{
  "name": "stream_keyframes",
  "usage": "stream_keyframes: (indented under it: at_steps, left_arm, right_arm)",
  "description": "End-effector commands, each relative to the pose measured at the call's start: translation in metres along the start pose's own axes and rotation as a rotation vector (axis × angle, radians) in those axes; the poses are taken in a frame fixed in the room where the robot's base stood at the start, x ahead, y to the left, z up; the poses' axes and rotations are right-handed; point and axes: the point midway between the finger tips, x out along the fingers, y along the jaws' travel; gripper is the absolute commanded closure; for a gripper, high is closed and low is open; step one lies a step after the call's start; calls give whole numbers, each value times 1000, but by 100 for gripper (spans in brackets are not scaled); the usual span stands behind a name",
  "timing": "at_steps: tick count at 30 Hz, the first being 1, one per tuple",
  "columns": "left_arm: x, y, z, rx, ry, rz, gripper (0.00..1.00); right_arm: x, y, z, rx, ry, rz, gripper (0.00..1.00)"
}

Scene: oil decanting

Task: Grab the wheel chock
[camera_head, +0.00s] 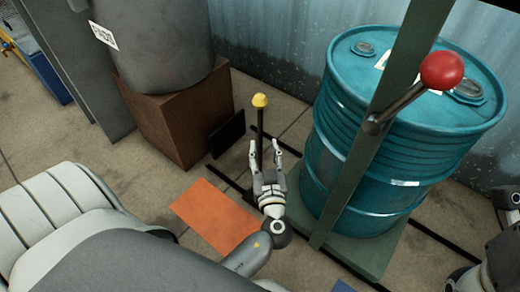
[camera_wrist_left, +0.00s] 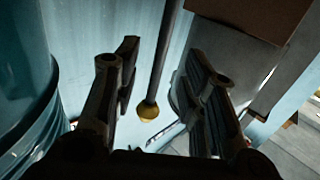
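A thin dark rod with a yellow knob (camera_head: 260,101) stands upright in the head view; it looks like the wheel chock's handle. Its lower end and the chock body are hidden behind my left gripper. My left gripper (camera_head: 266,152) is open, with its fingers on either side of the rod. In the left wrist view the rod with its yellow knob (camera_wrist_left: 148,112) shows between the two spread fingers (camera_wrist_left: 160,78), with gaps on both sides. Part of my right arm (camera_head: 508,240) is at the right edge; its gripper's state is unclear.
A teal drum (camera_head: 397,155) stands on a green base (camera_head: 375,252) just right of my left gripper. A green post with a red knob (camera_head: 442,70) rises before it. A brown box (camera_head: 172,118) and dark panel (camera_head: 227,134) stand behind left. An orange plate (camera_head: 215,217) lies on the floor.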

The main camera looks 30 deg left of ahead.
Motion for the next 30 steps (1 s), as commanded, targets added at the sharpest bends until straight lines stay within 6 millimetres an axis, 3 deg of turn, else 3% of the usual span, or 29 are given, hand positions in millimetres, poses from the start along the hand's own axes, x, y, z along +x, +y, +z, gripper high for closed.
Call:
stream_keyframes:
  at_steps: [18, 27, 30]
  left_arm:
    - [73, -3, 14, 2, -1, -1, 61]
    - [79, -3, 13, 2, -2, 0, 61]
    - [79, -3, 13, 2, -2, 0, 72]
  right_arm:
    - [7, -2, -2, -7, 46, -19, 60]
    - [8, -2, -2, -7, 48, -21, 60]
    - [8, -2, -2, -7, 48, -21, 60]
